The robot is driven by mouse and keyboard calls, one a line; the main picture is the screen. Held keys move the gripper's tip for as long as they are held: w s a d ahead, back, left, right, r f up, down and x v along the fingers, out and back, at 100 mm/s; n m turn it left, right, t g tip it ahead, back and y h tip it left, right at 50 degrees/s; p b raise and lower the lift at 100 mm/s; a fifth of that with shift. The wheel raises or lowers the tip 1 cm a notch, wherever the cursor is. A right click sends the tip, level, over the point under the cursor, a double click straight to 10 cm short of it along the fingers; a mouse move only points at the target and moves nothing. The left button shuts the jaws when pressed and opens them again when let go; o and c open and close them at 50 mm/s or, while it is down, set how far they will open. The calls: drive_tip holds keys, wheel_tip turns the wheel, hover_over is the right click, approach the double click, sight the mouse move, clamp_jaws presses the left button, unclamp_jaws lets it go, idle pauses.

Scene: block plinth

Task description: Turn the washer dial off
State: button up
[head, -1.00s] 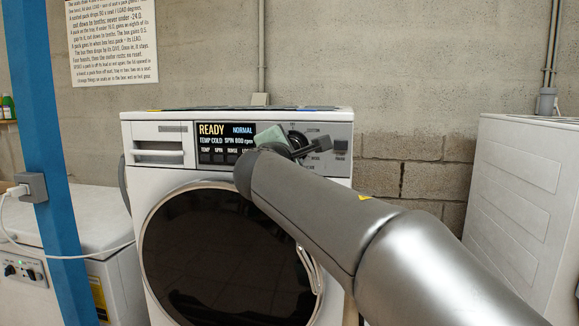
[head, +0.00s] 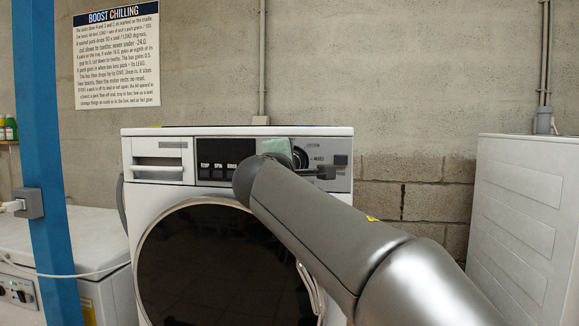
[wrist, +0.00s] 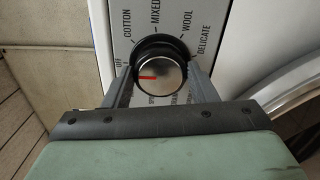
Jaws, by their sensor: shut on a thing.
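The washer dial (wrist: 160,73) is a round silver knob with a dark rim, standing on the washer's control panel. Its red mark points left, to the side where the OFF label is printed. My gripper (wrist: 164,80) is shut on the dial, with one finger on each side of it. In the head view my gripper (head: 317,171) is at the right of the panel, and my arm and gripper partly cover the dial (head: 299,157). The white washer (head: 140,215) has a dark display (head: 213,147) showing no lit text.
The washer's round dark door (head: 205,265) is below the panel, partly behind my arm. A blue post (head: 42,150) stands at the left. A white appliance (head: 525,215) stands at the right. A concrete block wall (head: 400,80) is behind.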

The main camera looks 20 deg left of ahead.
drive_tip(key=o, duration=1)
drive_tip(key=s, duration=0.5)
drive_tip(key=s+d, duration=0.1)
drive_tip(key=s, duration=0.5)
drive_tip(key=s+d, duration=0.1)
drive_tip(key=s, duration=0.5)
drive_tip(key=shift+s+b, duration=0.2)
drive_tip(key=shift+b, duration=0.1)
